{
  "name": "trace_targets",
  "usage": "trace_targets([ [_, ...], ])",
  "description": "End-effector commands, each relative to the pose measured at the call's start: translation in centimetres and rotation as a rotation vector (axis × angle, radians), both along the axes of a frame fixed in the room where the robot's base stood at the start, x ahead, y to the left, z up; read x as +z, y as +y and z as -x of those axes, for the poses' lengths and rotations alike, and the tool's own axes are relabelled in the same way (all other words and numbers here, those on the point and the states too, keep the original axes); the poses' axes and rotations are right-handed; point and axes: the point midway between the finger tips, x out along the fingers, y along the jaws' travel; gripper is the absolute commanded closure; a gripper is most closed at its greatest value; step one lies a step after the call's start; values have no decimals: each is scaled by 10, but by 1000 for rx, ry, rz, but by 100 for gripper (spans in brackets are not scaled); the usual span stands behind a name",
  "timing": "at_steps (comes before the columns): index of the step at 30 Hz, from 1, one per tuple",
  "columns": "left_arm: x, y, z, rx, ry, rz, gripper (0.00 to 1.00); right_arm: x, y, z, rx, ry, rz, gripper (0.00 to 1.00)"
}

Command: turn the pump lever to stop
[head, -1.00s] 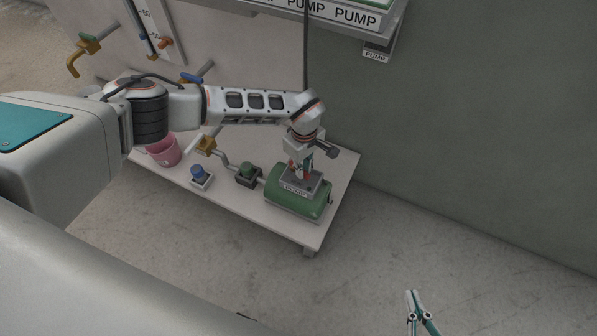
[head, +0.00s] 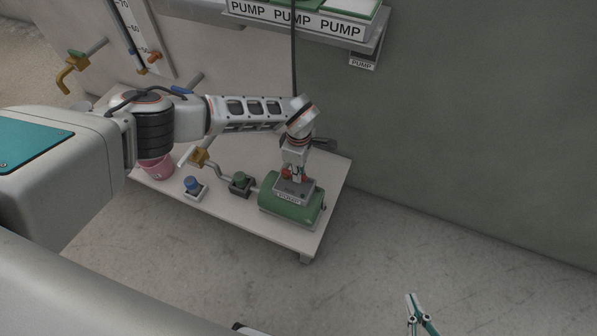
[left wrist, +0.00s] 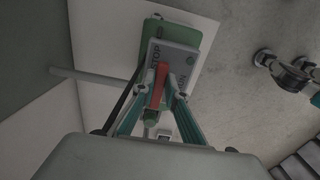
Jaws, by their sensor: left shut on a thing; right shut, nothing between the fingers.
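The green pump (head: 291,213) sits on the pale low table, with a grey labelled plate (head: 283,194) on top. The red lever (head: 289,173) stands at that plate. In the left wrist view the lever (left wrist: 157,86) lies between my left gripper's teal fingers (left wrist: 160,92). My left gripper (head: 296,176) comes down from above and is shut on the lever. My right gripper (head: 417,302) is shut and empty, low in the head view, away from the pump.
The pale table (head: 240,219) also holds a blue-topped knob (head: 193,184), a dark green valve block (head: 240,183), a pipe with a brass fitting (head: 199,157) and a pink bucket (head: 157,168). A shelf labelled PUMP (head: 294,20) hangs above. Floor right of the table is clear.

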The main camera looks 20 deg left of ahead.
Motion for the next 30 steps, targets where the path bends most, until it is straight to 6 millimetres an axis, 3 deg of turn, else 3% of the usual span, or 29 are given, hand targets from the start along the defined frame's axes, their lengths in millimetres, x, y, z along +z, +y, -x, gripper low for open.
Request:
trace_targets([
  [5, -1, -1, 0, 1, 1, 1, 100, -1, 0, 0, 0, 1, 0, 100],
  [6, -1, -1, 0, 1, 1, 1, 83, -1, 0, 1, 0, 1, 0, 100],
  [8, -1, -1, 0, 1, 0, 1, 71, -1, 0, 1, 1, 1, 0, 100],
  [20, 4, 0, -1, 0, -1, 0, 71, -2, 0, 3, 1, 6, 0, 100],
  [26, 31, 0, -1, -2, -3, 0, 71, -1, 0, 2, 1, 3, -1, 100],
  [30, 61, 0, -2, -2, -5, 0, 71, -1, 1, 1, 1, 2, -1, 100],
])
